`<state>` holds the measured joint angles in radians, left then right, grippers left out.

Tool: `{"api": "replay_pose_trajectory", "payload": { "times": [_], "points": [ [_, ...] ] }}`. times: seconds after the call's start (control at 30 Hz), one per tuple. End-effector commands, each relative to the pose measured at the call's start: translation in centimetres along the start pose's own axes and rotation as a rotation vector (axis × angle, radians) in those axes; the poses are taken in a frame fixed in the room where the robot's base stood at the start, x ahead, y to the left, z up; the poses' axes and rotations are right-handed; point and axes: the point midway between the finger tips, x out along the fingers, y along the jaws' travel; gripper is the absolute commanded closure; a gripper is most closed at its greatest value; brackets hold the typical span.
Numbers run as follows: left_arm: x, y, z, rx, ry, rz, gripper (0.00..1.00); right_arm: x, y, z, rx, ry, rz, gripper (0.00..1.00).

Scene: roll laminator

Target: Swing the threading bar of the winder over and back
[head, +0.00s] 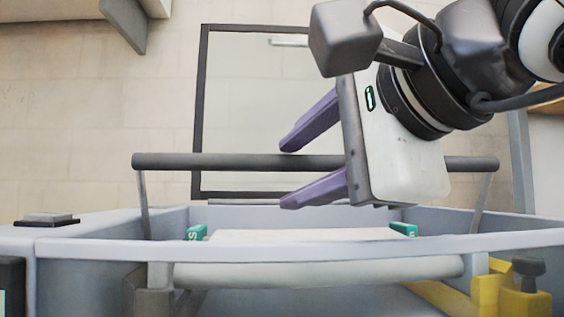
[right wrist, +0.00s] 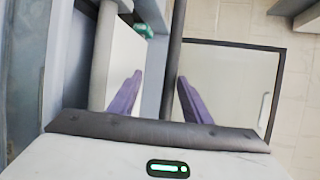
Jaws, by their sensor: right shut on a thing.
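The threading bar (head: 235,162) is a dark grey rod running left to right above the winder, carried at its ends by two thin grey side arms. In the right wrist view the bar (right wrist: 172,75) runs between the fingers. My left gripper is not in view.
A yellow bracket with a dark knob (head: 528,267) stands at the lower right. Green labelled blocks (head: 404,230) sit inside the frame. A dark-edged rectangular panel (head: 199,110) lies behind the bar. Tiled floor (head: 90,100) is clear at the upper left.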

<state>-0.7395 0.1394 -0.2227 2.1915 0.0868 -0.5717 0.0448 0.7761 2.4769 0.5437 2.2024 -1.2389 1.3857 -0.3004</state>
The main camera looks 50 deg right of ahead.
Motion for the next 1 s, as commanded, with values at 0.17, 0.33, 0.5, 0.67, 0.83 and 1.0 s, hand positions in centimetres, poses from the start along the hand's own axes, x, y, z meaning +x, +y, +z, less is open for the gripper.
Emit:
{"api": "replay_pose_trajectory", "payload": {
  "times": [0.17, 0.33, 0.5, 0.67, 0.83, 1.0],
  "points": [
    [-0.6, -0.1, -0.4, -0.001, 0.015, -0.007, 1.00, -3.4, 0.1, -0.2, 0.002, 0.012, 0.005, 0.64],
    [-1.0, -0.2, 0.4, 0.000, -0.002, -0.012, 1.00, -6.9, -0.2, -0.1, 0.001, 0.007, -0.006, 0.64],
    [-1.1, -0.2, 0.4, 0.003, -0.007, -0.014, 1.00, -9.0, -0.2, 0.0, 0.002, 0.004, -0.011, 0.64],
    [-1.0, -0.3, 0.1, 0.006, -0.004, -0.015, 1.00, -9.6, -0.2, 0.0, 0.001, 0.004, -0.012, 0.64],
    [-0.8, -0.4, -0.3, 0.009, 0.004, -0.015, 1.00, -9.7, -0.2, 0.0, 0.001, 0.003, -0.013, 0.64],
    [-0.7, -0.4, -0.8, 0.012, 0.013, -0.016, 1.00, -9.2, -0.1, 0.3, 0.006, -0.017, 0.006, 0.64]
  ]
}}
